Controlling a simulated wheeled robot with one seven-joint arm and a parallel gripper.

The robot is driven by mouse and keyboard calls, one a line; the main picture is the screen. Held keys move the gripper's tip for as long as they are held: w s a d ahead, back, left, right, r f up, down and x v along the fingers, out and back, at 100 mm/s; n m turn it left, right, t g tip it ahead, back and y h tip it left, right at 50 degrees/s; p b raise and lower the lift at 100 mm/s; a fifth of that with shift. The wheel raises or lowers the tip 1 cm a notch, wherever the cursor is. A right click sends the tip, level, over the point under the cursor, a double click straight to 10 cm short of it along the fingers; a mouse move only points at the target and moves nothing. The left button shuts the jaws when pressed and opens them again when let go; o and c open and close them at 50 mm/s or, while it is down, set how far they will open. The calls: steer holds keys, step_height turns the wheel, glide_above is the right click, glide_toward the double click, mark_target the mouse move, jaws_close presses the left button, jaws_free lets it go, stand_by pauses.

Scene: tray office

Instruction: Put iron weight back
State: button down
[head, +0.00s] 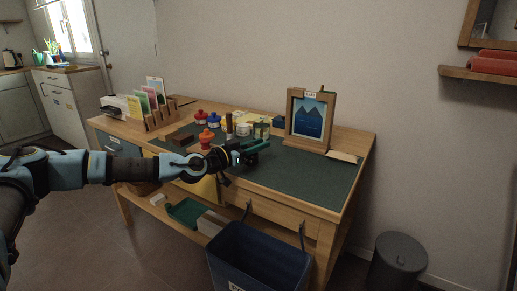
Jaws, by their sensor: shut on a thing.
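My gripper (254,149) is over the green desk mat (285,173), near the front middle of the desk, at the end of my outstretched arm. It is shut on a small dark thing, mostly hidden by the jaws. It may be the iron weight, but I cannot tell its shape. I cannot clearly make out an iron weight elsewhere on the desk. A brown block (181,138) lies to the left, and a dark upright cylinder (229,123) stands behind my gripper.
Red (201,117) and blue (214,121) bottles stand behind my gripper, with an orange-red one (206,137) close to my wrist. A framed mountain picture (309,120) stands at the back right. A blue bin (258,262) is below the front edge. The mat's right part is clear.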

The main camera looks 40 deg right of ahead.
steer(key=shift+f, duration=0.55)
steer(key=shift+f, duration=0.15)
steer(key=c, duration=0.7)
jaws_free()
steer(key=shift+o, duration=0.2)
steer(key=a+b, duration=0.2)
steer(key=a, duration=1)
steer(key=shift+w, duration=0.4)
